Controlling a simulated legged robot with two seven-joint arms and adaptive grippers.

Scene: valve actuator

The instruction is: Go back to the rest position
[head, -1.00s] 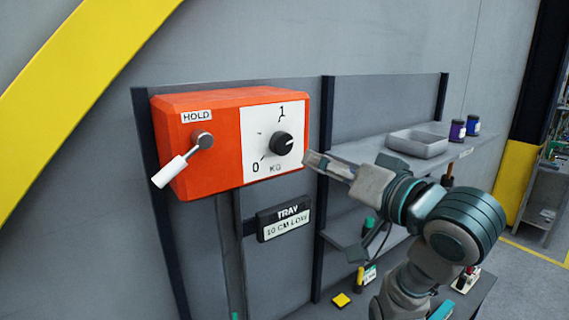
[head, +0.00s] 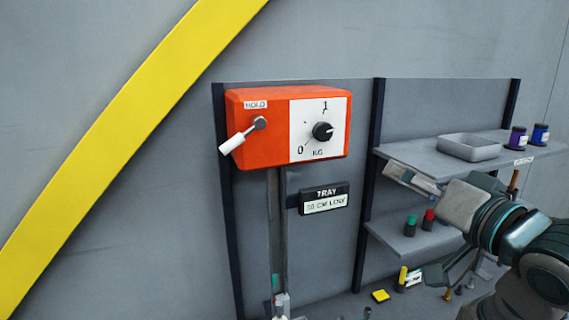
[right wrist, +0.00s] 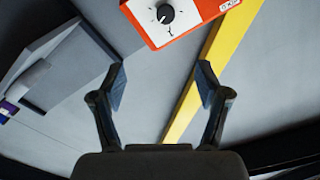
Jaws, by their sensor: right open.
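The orange valve actuator box (head: 260,149) is mounted on a grey panel in the head view. It has a white lever (head: 238,140) under a HOLD label and a black knob (head: 323,131) on a white 0 to 1 dial. My right gripper (head: 397,173) is to the right of and below the box, apart from it, in front of the shelves. In the right wrist view my right gripper (right wrist: 160,85) has its two fingers spread with nothing between them. The knob also shows there (right wrist: 165,14), beyond the fingers. My left gripper is out of view.
A grey tray (head: 468,148) and two small jars (head: 528,136) stand on the upper shelf (head: 430,158). A green-capped and a red-capped item (head: 420,222) stand on the lower shelf. Open wall lies to the left.

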